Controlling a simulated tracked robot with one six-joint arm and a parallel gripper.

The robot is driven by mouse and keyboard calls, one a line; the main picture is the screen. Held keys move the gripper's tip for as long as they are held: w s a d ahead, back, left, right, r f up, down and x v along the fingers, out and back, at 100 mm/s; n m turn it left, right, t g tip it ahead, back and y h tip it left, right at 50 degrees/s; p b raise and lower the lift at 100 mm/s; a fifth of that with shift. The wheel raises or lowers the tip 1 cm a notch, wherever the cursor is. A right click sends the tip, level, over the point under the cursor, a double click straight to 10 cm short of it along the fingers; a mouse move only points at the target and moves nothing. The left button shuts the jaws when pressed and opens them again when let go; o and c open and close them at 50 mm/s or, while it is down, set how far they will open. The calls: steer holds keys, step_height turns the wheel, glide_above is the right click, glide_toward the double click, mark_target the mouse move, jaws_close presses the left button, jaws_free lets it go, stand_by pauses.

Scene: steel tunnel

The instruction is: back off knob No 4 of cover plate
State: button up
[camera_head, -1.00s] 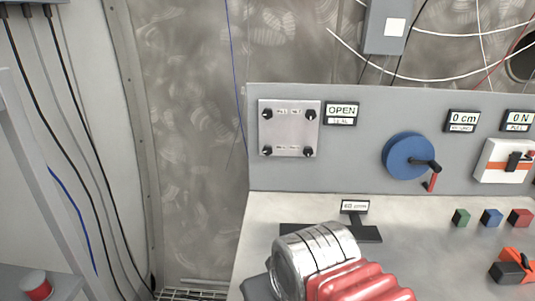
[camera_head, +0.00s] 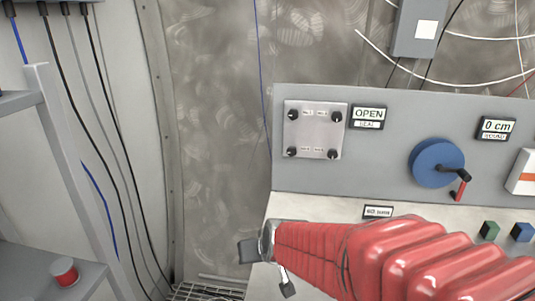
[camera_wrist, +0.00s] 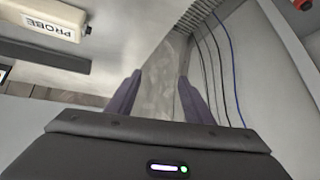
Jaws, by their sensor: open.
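The cover plate (camera_head: 315,131) is a pale square plate on the grey upright panel in the head view. It has a dark knob near each corner: upper left (camera_head: 292,114), upper right (camera_head: 337,116), lower left (camera_head: 291,152) and lower right (camera_head: 333,153). The small labels by the knobs are too small to read, so I cannot tell No 4 by its number. My gripper (camera_wrist: 159,92) is open and empty in the wrist view. It is below and apart from the plate in the head view, largely hidden by my red-sleeved arm. The plate is not in the wrist view.
An OPEN display (camera_head: 368,117) and a blue hand wheel (camera_head: 436,163) are right of the plate. Green (camera_head: 489,231) and blue (camera_head: 523,232) blocks stand on the bench. A PROBE box (camera_wrist: 45,20) shows in the wrist view. A red-topped item (camera_head: 64,271) sits on the left shelf.

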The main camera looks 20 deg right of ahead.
steer(key=w+d+t+h, duration=0.1)
steer(key=w+d+t, duration=0.2)
steer(key=w, duration=0.4)
steer(key=m+t+h, duration=0.2)
steer(key=t+h, duration=0.4)
steer(key=h, duration=0.1)
glide_toward(291, 152)
steer(key=v, duration=0.6)
steer(key=shift+w+a+r, duration=0.1)
steer(key=shift+w, duration=0.2)
steer(key=x, duration=1.4)
steer(key=shift+s+d, duration=0.15)
steer(key=shift+d, duration=0.05)
steer(key=c, duration=1)
